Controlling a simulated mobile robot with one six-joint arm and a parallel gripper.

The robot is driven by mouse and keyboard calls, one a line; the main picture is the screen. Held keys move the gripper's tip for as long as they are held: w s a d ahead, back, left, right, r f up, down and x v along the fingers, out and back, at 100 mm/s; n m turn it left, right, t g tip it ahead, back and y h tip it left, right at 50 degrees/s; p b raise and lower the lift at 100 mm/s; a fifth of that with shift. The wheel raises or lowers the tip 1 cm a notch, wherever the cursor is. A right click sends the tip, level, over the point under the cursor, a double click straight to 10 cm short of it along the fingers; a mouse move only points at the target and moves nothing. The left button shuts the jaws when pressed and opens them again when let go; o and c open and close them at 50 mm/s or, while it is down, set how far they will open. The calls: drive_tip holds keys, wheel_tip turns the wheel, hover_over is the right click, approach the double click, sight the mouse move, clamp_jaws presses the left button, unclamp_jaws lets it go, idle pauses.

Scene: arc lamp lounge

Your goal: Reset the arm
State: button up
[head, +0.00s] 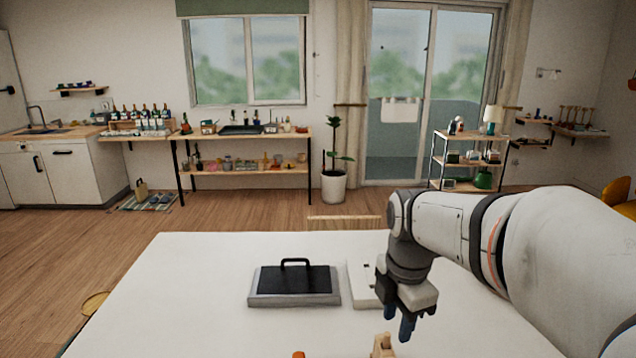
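My gripper (397,328) hangs from my arm over the right part of the white table (190,270), its dark blue fingers pointing down. I cannot clearly tell the gap between the fingers, and I see nothing held in them. A black-topped grey case or tray with a black handle (294,283) sits on the table to the left of my gripper. A white flat box (363,285) lies beside it, partly hidden behind my gripper.
A wooden piece (383,346) and a small orange thing (299,354) show at the bottom edge, near my gripper. The table's left part is clear. Shelves (243,134), a potted plant (334,183) and a metal rack (466,160) stand along the far wall.

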drive_tip(key=s+m, duration=0.1)
drive_tip(key=m, duration=0.2)
drive_tip(key=s+m, duration=0.2)
drive_tip(key=m, duration=0.1)
drive_tip(key=s+f+m+t, duration=0.1)
drive_tip(key=s+m, duration=0.1)
drive_tip(key=m, duration=0.1)
drive_tip(key=shift+s+d+m, duration=0.1)
drive_tip(key=shift+d+m, duration=0.05)
drive_tip(key=shift+m, duration=0.15)
drive_tip(key=s+f+m+t, duration=0.1)
drive_tip(key=s+m, duration=0.4)
drive_tip(key=m, duration=0.7)
drive_tip(key=shift+s+f, duration=0.35)
drive_tip(key=shift+f, duration=0.45)
drive_tip(key=shift+d, duration=0.1)
